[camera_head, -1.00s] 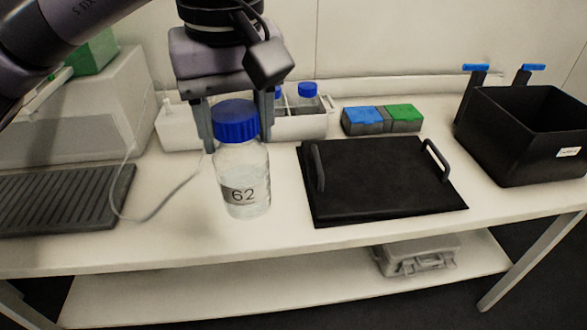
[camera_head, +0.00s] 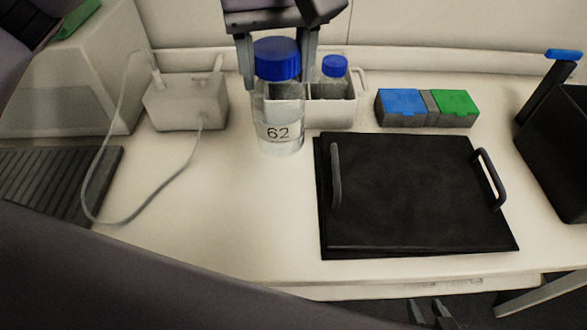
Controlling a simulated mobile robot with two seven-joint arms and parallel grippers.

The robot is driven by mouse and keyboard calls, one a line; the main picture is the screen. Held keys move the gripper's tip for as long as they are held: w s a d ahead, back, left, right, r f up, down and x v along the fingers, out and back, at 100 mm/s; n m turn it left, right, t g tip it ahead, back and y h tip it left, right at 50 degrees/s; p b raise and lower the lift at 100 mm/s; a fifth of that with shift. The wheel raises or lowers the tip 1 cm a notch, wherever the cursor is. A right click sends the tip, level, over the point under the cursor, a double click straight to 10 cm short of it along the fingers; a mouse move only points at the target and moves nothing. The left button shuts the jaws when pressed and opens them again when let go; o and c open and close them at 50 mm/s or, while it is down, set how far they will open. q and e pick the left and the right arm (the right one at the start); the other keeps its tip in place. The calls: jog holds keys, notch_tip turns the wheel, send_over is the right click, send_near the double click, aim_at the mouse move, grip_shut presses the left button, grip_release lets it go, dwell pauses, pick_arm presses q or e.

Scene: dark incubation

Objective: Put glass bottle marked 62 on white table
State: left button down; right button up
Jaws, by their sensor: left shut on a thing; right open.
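The glass bottle marked 62 (camera_head: 279,132) has a blue cap and clear liquid inside. It is upright, in front of the white bottle rack (camera_head: 333,113). My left gripper (camera_head: 277,80) is shut on this bottle, with one finger on each side near the cap. I cannot tell whether the bottle's base touches the white table (camera_head: 230,215). My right gripper (camera_head: 431,312) is open and empty at the bottom edge, low in front of the table; only its fingers show.
A black tray with handles (camera_head: 420,195) covers the table's middle right. A blue-and-green-lidded box (camera_head: 428,108) stands behind it, a black bin (camera_head: 562,150) at right. Another blue-capped bottle (camera_head: 335,68) is in the rack. A cable (camera_head: 150,216) loops at left. Table between cable and tray is clear.

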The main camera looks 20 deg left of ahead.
aim_at(280, 114)
pick_arm(q)
notch_tip(280, 114, down, 18)
jog(key=p, duration=0.1)
jog(key=shift+f, duration=0.15)
dwell(0.3)
jog(key=shift+c, duration=1.6)
grip_release()
jog(key=shift+s, duration=0.1)
jog(key=r, duration=0.4)
jog(key=s+r, duration=0.1)
jog(key=r, duration=0.7)
jog(key=shift+s+d+b, duration=0.15)
jog(key=shift+d+b, duration=0.15)
jog(key=shift+d, duration=0.05)
